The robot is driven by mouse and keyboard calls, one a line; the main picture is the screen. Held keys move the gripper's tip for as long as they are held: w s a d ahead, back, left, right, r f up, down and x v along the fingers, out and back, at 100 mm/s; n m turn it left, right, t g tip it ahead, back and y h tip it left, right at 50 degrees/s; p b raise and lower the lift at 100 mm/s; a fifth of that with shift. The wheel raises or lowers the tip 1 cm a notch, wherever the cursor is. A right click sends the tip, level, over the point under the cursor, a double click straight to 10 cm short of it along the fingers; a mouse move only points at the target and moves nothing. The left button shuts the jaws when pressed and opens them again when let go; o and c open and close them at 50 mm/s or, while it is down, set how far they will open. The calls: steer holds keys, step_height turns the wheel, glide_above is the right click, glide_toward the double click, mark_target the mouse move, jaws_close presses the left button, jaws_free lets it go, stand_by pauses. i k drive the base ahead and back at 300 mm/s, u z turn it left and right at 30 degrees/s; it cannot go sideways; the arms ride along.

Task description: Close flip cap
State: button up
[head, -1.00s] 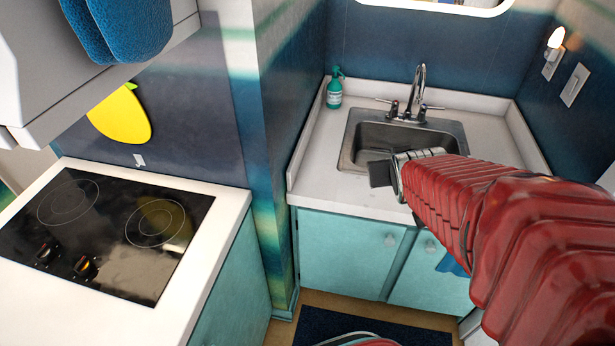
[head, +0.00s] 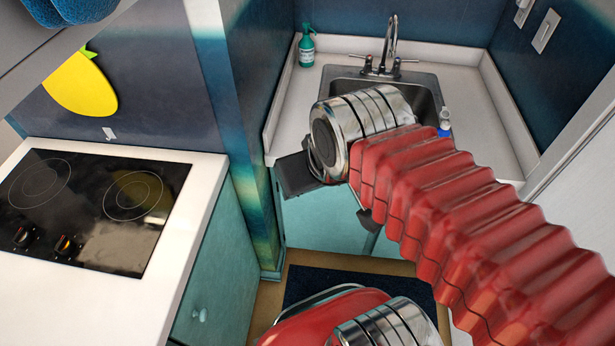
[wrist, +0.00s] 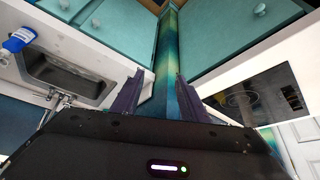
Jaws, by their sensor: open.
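A small blue bottle with a white part (head: 445,122) shows just past my arm, by the right side of the sink. My arm hides most of it. In the wrist view a blue bottle with a white label (wrist: 18,40) is on the counter beside the sink at the left edge. I cannot tell whether its cap is open. My gripper (head: 297,173) is in front of the counter's front edge, left of and apart from the bottle. In the wrist view its two fingers (wrist: 156,92) are spread with nothing between them.
The sink (head: 345,86) with its faucet (head: 389,45) is at the back. A teal pump bottle (head: 306,46) stands in the back left counter corner. A stove (head: 92,208) is on the left counter. A dark mat (head: 300,284) lies on the floor.

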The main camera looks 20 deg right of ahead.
mark_target(443, 114)
steer(key=z, duration=1.05)
steer(key=k, duration=0.35)
steer(key=z, duration=0.5)
steer(key=i, duration=0.5)
steer(key=u, duration=0.05)
